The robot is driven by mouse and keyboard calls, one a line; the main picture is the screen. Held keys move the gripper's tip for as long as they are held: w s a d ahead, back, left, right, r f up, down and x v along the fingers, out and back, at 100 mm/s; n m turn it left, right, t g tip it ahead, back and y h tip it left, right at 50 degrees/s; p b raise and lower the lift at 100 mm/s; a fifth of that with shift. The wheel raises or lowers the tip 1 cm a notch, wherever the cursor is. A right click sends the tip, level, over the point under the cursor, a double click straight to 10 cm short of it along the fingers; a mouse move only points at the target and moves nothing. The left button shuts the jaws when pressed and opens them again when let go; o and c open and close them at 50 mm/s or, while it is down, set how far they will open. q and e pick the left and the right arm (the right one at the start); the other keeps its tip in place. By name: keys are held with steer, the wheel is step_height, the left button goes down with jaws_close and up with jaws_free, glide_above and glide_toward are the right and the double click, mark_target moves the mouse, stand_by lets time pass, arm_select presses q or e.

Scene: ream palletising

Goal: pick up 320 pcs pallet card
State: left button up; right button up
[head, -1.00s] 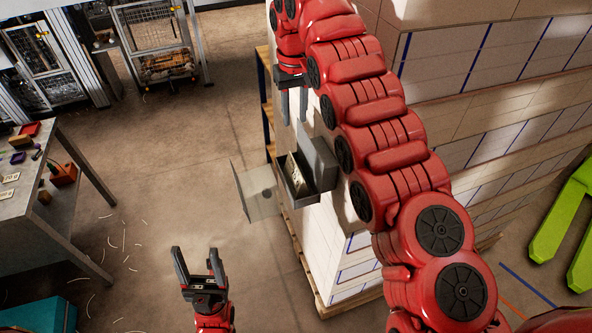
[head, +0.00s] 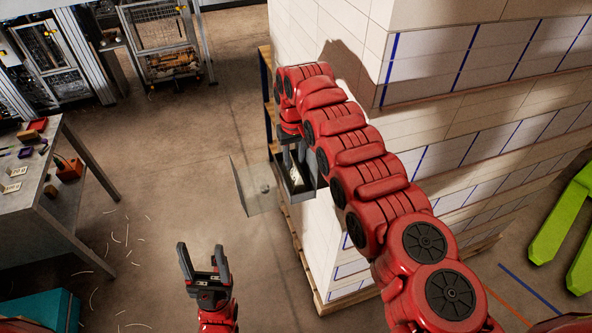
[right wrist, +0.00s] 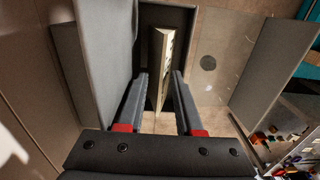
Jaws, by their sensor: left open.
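A pale card with dark print (head: 293,176) stands in a small dark grey open-topped box (head: 308,187) at the side of the white ream stack. In the right wrist view the card (right wrist: 162,45) stands on edge, seen from above. My right gripper (head: 293,150) points down into the box. In the right wrist view its fingers (right wrist: 160,78) are apart, one on each side of the card, with gaps visible. The card's lower part is hard to make out. My left gripper (head: 201,253) is open and empty over the floor at lower centre-left.
The tall ream stack (head: 430,60) on a wooden pallet (head: 335,303) fills the right. A clear panel (head: 250,187) stands out left of the box. A workbench (head: 60,190) with small items is at left, a green pallet truck (head: 560,225) at far right.

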steer(key=shift+w+f, duration=0.15)
steer(key=shift+a, duration=0.15)
steer(key=shift+c, duration=0.6)
jaws_close()
stand_by(0.5)
